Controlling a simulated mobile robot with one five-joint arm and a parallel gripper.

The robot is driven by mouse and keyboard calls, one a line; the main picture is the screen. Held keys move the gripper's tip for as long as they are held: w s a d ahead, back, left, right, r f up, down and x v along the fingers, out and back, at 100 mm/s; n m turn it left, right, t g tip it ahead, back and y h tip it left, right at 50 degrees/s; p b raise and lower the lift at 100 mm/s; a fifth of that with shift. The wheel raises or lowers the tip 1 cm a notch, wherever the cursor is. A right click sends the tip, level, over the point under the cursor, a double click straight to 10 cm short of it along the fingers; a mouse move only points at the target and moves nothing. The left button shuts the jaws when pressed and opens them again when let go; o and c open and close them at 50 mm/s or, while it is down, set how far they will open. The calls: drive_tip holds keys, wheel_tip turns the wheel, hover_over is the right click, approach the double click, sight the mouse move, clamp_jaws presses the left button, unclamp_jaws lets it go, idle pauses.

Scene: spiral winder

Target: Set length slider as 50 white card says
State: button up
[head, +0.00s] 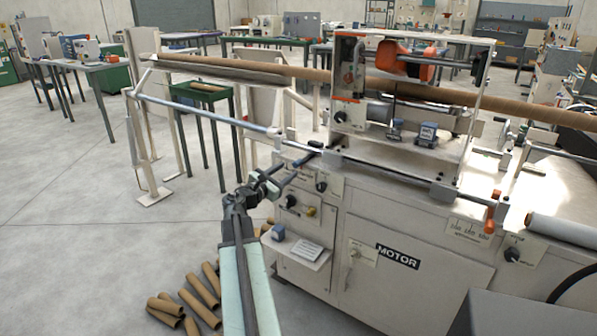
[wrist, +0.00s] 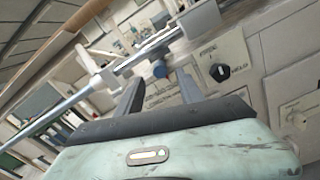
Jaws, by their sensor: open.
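The length slider appears to be the grey block and dark blue knob on the long steel rail (head: 205,112), but I cannot be sure. In the wrist view the dark blue knob (wrist: 159,69) sits just beyond and between my fingertips, under the rail (wrist: 60,105). My gripper (head: 286,174) is open beside the machine's upper left front corner; its fingers also show in the wrist view (wrist: 160,88). I cannot tell whether they touch the knob. A white card (head: 307,250) with small, unreadable print lies on the little front shelf.
The machine's front has black dials (head: 291,201), a MOTOR panel (head: 398,256) and an orange-red handle (head: 491,225). A long cardboard tube (head: 260,70) crosses above. Cut brown tubes (head: 199,290) lie on the floor.

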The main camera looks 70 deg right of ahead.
sight(295, 165)
drive_tip(key=x, duration=0.7)
drive_tip(key=shift+s+d, duration=0.1)
drive_tip(key=shift+d, duration=0.25)
clamp_jaws()
idle(1.0)
